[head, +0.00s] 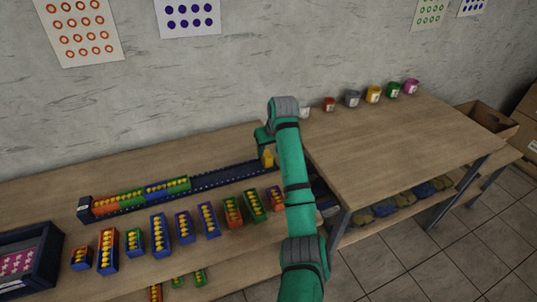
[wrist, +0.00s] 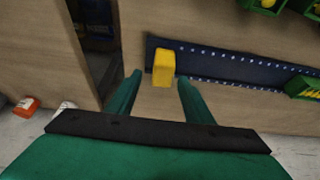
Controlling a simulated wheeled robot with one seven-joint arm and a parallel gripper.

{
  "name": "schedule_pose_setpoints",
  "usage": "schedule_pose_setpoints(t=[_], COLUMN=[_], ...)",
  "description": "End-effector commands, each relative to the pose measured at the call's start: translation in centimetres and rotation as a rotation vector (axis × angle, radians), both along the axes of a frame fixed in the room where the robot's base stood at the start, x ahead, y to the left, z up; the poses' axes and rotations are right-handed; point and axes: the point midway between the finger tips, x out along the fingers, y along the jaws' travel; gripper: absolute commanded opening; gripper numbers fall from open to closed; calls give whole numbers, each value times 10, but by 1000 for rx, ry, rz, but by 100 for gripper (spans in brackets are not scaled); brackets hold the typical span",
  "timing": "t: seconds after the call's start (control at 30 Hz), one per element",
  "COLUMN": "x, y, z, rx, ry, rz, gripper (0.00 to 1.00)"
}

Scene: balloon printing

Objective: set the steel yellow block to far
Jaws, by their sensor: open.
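The yellow block (head: 268,159) stands at the right end of the long dark blue rail (head: 222,179) in the head view. In the wrist view the yellow block (wrist: 163,64) sits at the left end of the dark rail (wrist: 215,64), in line with the gap between my fingers. My gripper (wrist: 158,80) is open and empty, with a fingertip to either side of the block's near end. I cannot tell whether a finger touches it. In the head view my arm partly hides the gripper beside the block.
Colored printing blocks (head: 145,194) fill the rail's left part. Several loose blocks (head: 160,235) stand in a row in front of it. A dark tray (head: 55,240) is at the far left. Small colored pots (head: 374,94) line the back of the right table (head: 400,150).

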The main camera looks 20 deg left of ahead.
Motion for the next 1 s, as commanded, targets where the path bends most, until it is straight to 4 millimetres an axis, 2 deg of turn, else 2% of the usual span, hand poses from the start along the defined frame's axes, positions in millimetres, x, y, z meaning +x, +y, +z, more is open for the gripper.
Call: schedule_pose_setpoints(t=[0.03,0.2,0.4,1.0], x=[-2,-11,-17,-18], y=[-3,-12,-17,-18], z=[11,37,54,57], rx=[1,2,1,0], ry=[-4,-4,-2,-1], rz=[-1,-3,-4,-4], gripper=[47,47,47,47])
